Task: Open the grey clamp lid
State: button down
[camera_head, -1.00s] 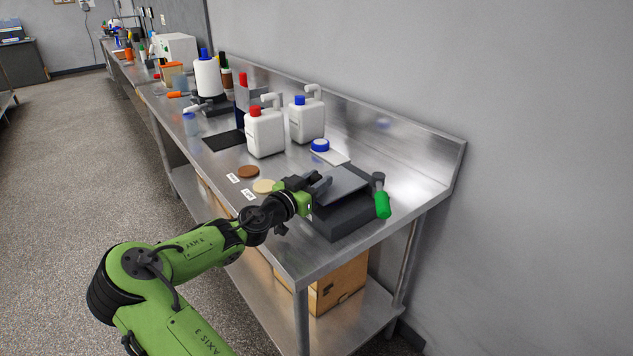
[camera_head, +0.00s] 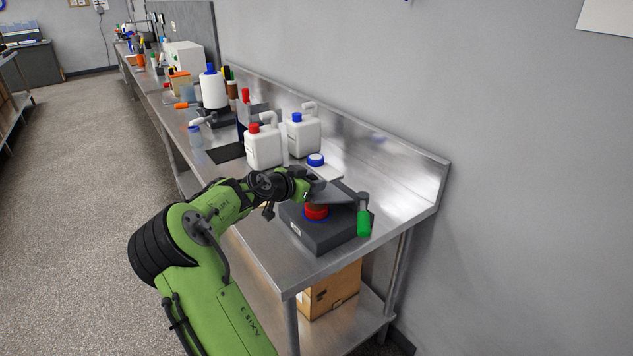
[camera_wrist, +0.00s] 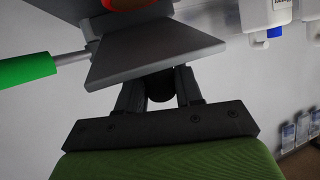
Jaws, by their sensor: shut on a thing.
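The grey clamp lid (camera_head: 338,194) is tilted up over its dark base (camera_head: 316,239) at the near end of the steel bench. A red round piece (camera_head: 316,212) shows in the gap beneath the lid. In the wrist view the grey lid (camera_wrist: 150,48) spans the upper part, with a dark round knob at its edge. My gripper (camera_wrist: 160,88) is shut on this knob. In the head view my gripper (camera_head: 312,186) is at the lid's left edge. A green-handled lever (camera_head: 364,221) hangs at the base's right side; its green grip (camera_wrist: 25,69) also shows in the wrist view.
Two white jugs, one with a red cap (camera_head: 263,147) and one with a blue cap (camera_head: 303,134), stand behind the clamp. A blue-capped white item (camera_head: 316,160) lies nearby. A cardboard box (camera_head: 330,290) sits on the lower shelf. The bench backsplash (camera_head: 400,170) is to the right.

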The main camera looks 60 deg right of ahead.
jog(key=s+d+r+m+t+y+p, duration=0.1)
jog(key=s+d+r+t+y+p, duration=0.2)
jog(key=d+y+p, duration=0.5)
notch_tip(320, 180, up, 2)
jog(key=s+p, duration=0.1)
jog(key=p, duration=1)
jog(key=shift+s+d+m+y, duration=0.2)
jog(key=shift+m+y, duration=0.1)
jog(key=shift+y, duration=0.1)
jog(key=c, duration=0.8)
grip_release()
jog(key=shift+c, duration=0.2)
notch_tip(320, 180, up, 14)
send_over(328, 191)
jog(key=s+a, duration=0.3)
jog(key=shift+s+d+r+b, duration=0.1)
jog(key=shift+r+b, duration=0.05)
jog(key=shift+b, duration=0.3)
